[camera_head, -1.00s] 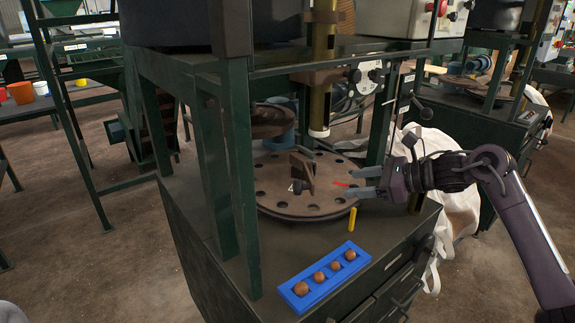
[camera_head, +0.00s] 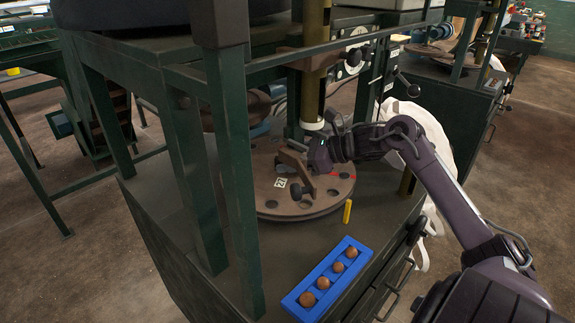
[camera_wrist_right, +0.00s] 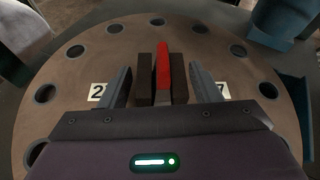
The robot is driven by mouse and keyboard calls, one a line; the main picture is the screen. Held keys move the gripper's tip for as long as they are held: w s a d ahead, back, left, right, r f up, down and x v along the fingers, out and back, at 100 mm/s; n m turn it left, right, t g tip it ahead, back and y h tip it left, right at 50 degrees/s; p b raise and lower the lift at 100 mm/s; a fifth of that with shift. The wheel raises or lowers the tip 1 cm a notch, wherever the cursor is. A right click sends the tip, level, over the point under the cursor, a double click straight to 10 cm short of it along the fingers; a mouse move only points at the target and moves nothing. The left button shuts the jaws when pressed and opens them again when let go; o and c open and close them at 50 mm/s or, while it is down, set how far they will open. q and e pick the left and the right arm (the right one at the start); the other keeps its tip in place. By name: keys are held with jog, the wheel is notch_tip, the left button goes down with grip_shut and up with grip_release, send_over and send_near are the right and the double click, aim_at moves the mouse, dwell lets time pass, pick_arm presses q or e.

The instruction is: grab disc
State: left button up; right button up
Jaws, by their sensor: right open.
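A round brown disc (camera_head: 330,195) with a ring of holes lies on the machine's worktop. An upright brown block (camera_head: 296,162) stands on it, with a white number label (camera_head: 280,182) nearby. My right gripper (camera_wrist_right: 161,82) is over the disc, its grey fingers apart on either side of the brown block (camera_wrist_right: 145,85) and a red-topped upright piece (camera_wrist_right: 163,70). The fingers look clear of both, with nothing held. The disc (camera_wrist_right: 75,75) fills most of the right wrist view. In the head view the gripper hides part of the block. My left gripper is not in view.
Green frame posts (camera_head: 236,190) stand in front of and left of the disc. A vertical brass column (camera_head: 313,80) rises behind it. A blue tray (camera_head: 325,277) with several brown balls and a yellow upright piece (camera_head: 347,211) sit on the worktop nearer me.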

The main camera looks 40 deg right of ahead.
jog(key=shift+w+a+f, duration=0.25)
jog(key=shift+w+a, duration=0.05)
jog(key=shift+w, duration=0.3)
jog(key=shift+c, duration=0.3)
grip_shut()
jog(key=shift+r, duration=0.15)
